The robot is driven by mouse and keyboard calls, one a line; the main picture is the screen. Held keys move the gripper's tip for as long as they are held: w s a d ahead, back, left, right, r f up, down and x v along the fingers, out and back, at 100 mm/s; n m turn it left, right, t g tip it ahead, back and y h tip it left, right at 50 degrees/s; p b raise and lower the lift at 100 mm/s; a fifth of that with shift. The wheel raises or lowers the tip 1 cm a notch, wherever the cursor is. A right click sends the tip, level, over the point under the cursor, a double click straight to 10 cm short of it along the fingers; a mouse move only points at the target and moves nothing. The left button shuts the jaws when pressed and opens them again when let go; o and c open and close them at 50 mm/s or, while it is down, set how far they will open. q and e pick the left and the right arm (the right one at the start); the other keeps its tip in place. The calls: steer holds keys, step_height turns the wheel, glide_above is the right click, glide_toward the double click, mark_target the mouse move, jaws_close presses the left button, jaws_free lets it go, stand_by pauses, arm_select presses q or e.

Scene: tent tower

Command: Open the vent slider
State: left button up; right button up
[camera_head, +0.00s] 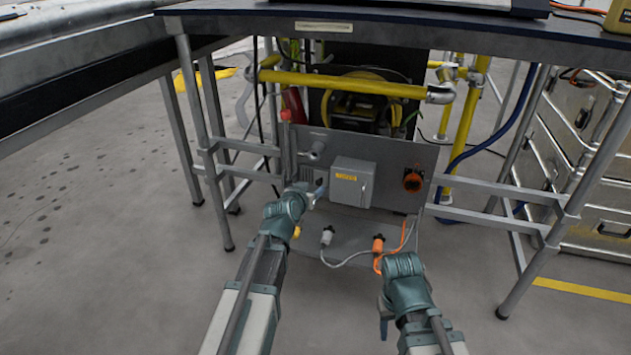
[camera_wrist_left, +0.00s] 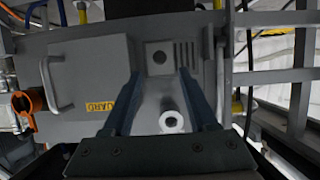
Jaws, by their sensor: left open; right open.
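The grey panel (camera_head: 390,150) stands upright under the dark table. My left gripper (camera_head: 312,192) is open in front of the panel's left part. Its two fingers (camera_wrist_left: 158,85) show on either side of the plate, with nothing between them; contact is not clear. In the head view the gripper largely covers this spot. My right gripper (camera_head: 384,322) is open and empty, low in front of the panel.
A labelled grey box (camera_head: 352,184) protrudes right of the left gripper. A grey cylinder (camera_head: 317,148) sticks out above it. Cables with plugs (camera_head: 327,237) lie below. Metal table legs (camera_head: 572,200) stand at both sides.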

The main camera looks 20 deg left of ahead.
arm_select(q)
steer(key=p+v, duration=0.2)
steer(key=v, duration=0.5)
steer(key=shift+s, duration=0.15)
steer(key=shift+r, duration=0.1)
steer(key=s+d+f+m+g+h+p, duration=0.25)
steer(key=s+d+g+p, duration=0.5)
steer(key=d, duration=0.55)
steer(key=s+d+r+m+g+y+p, duration=0.1)
steer(key=s+d+g+y+p, duration=0.15)
steer(key=s, duration=0.45)
steer(key=s+d+r+g+y+p, duration=0.1)
steer(key=s+g+p, duration=0.25)
steer(key=s, duration=0.45)
step_height(320, 180, up, 38)
steer(key=p, duration=3.7)
steer(key=shift+s+d+y, duration=0.2)
steer(key=shift+s+y, duration=0.05)
steer(key=shift+y, duration=0.05)
steer(key=shift+f, duration=0.1)
